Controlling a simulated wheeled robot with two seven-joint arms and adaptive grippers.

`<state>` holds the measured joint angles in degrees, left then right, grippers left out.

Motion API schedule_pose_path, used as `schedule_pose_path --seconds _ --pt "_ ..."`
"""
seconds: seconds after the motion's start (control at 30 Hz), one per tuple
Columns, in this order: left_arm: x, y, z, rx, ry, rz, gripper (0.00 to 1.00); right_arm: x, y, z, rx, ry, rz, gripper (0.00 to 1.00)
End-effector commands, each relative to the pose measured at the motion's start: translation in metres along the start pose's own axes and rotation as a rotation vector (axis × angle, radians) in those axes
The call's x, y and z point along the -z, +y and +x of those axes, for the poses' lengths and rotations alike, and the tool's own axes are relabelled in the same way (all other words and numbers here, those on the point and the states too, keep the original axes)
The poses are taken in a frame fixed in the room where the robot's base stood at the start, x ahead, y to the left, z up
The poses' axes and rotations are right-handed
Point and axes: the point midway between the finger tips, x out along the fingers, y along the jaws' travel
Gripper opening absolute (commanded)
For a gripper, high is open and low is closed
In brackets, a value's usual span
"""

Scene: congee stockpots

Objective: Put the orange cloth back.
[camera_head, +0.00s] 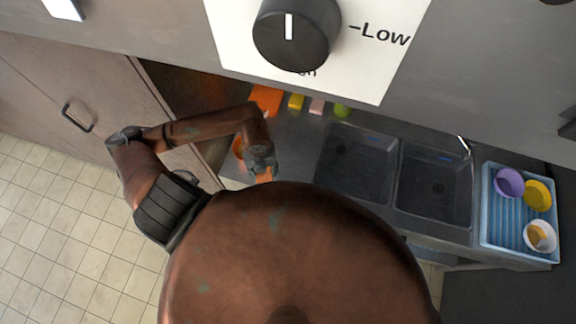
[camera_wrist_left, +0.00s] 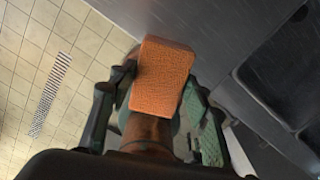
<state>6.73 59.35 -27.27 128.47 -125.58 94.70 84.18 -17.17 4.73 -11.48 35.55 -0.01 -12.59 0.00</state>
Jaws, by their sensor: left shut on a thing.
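My left gripper (camera_head: 262,168) is at the front edge of the steel counter, left of the sinks. It is shut on the orange cloth (camera_wrist_left: 162,75), a thick block with a woven-looking surface in the left wrist view. One finger lies on each side of it, and it sticks out past the fingertips. In the head view only a small orange part of it (camera_head: 265,176) shows below the gripper. Another flat orange piece (camera_head: 267,98) lies at the back of the counter, left of a yellow piece (camera_head: 296,102). My right gripper is not in view.
Pink (camera_head: 317,106) and green (camera_head: 341,110) pieces continue the back row. Two sinks (camera_head: 357,160) are right of my gripper. A blue rack (camera_head: 508,233) with bowls stands far right. A large knob (camera_head: 296,32) on a panel is above. An orange object (camera_head: 238,147) is partly hidden behind my arm.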

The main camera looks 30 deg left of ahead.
Motion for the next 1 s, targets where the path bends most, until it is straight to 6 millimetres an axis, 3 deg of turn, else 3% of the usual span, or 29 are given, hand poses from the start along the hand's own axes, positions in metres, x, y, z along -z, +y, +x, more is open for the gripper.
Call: schedule_pose_path --seconds 0.2,0.4,0.77,1.0 --pt "-0.031 -0.045 0.028 0.006 -0.001 0.000 0.25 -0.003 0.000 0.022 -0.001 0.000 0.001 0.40" --pt "-0.050 -0.071 0.064 0.002 0.000 0.000 0.25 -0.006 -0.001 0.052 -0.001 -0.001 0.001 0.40" --pt "-0.062 -0.088 0.084 0.002 -0.001 0.001 0.25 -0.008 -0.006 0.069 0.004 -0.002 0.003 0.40" --pt "-0.064 -0.091 0.117 0.002 0.001 0.001 0.25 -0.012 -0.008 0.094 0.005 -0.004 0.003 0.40"
